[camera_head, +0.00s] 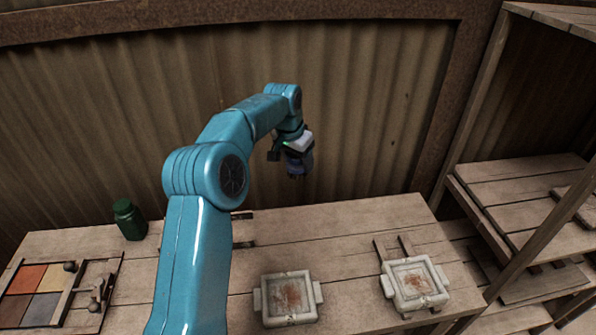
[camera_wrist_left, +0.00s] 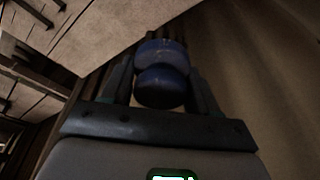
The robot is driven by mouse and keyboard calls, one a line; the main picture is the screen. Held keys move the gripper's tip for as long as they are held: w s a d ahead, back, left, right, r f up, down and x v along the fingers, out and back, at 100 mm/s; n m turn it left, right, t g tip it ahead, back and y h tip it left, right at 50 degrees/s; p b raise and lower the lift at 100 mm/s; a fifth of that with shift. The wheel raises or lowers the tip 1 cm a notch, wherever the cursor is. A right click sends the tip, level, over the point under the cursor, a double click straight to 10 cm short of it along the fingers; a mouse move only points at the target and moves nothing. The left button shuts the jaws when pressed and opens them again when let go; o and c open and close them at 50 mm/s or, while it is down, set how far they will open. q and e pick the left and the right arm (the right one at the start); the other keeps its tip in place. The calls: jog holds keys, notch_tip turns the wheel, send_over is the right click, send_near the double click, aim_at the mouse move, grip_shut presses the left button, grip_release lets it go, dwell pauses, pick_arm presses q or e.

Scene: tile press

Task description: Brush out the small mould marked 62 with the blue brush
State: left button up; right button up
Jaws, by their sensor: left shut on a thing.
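My left gripper (camera_head: 293,155) is shut on the blue brush (camera_wrist_left: 162,86) and holds it in the air above the back of the table. One pale square mould (camera_head: 268,311) with side lugs lies at the front middle of the table, reddish-brown residue inside. A second pale mould (camera_head: 439,297), similar and also with residue, lies at the right. No number 62 is readable on either. The brush is apart from both. My right gripper is out of view.
A dark green jar (camera_head: 130,220) stands at the back left. A wooden frame with coloured tiles (camera_head: 37,281) lies at the left. A wooden shelf (camera_head: 520,185) stands at the right, and a corrugated wall rises behind.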

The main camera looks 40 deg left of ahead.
pick_arm(q)
jog(key=shift+s+r, duration=0.1)
jog(key=shift+r, duration=0.2)
jog(key=shift+o, duration=0.9)
jog(key=shift+c, duration=0.2)
